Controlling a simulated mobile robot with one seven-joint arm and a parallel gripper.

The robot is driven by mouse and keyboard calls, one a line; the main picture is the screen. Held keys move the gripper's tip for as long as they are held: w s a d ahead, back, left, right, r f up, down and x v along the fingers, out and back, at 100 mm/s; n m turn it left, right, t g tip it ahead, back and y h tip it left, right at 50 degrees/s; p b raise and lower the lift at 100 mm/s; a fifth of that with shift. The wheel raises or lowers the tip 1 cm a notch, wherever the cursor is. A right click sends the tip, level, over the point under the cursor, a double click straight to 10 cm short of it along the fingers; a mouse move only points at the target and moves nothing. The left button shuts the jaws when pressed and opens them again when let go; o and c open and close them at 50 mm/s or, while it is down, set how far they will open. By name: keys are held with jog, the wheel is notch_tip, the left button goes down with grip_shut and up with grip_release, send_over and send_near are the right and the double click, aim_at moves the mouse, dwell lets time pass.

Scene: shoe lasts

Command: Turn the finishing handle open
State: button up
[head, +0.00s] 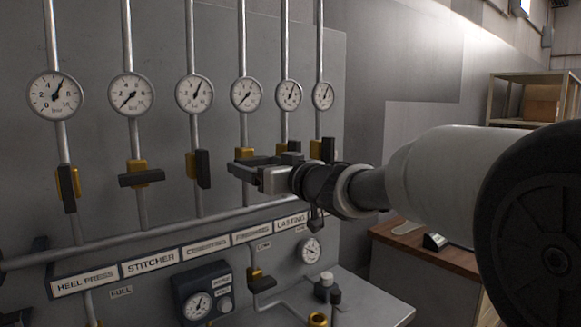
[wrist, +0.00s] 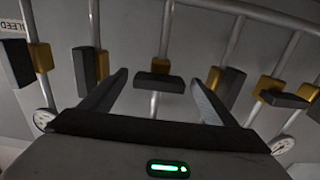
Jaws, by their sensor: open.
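The finishing valve (head: 247,153) is on the fourth pipe from the left, above the blurred finishing label (head: 252,232). In the head view my gripper covers much of its handle. In the wrist view the dark finishing handle (wrist: 159,83) lies crosswise to its pipe, with a yellow body behind it. My gripper (wrist: 152,78) is open, one finger on either side of this handle, with visible gaps and nothing held. In the head view my gripper (head: 247,172) is close to the panel at this valve.
The cementing handle (head: 204,169) and heel press handle (head: 69,190) lie along their pipes; the stitcher handle (head: 141,178) lies crosswise. The lasting handle (wrist: 84,72) is close beside a finger. A lower valve (head: 262,284) and shelf are below.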

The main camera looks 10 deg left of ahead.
jog(key=c, duration=1.1)
jog(key=shift+o, duration=0.2)
jog(key=shift+n, duration=0.4)
jog(key=n, duration=0.3)
jog(key=shift+w+d+n+b, duration=0.1)
jog(key=shift+n+b, duration=0.2)
jog(key=shift+n, duration=0.1)
jog(key=n+b, duration=0.2)
jog(key=n, duration=0.7)
jog(key=shift+b, duration=0.4)
jog(key=shift+w+d+r+n+b, duration=0.1)
jog(key=shift+n+b, duration=0.25)
jog(key=shift+n, duration=0.65)
jog(key=shift+r+n+b, duration=0.1)
jog(key=shift+n+b, duration=0.25)
jog(key=shift+n, duration=0.95)
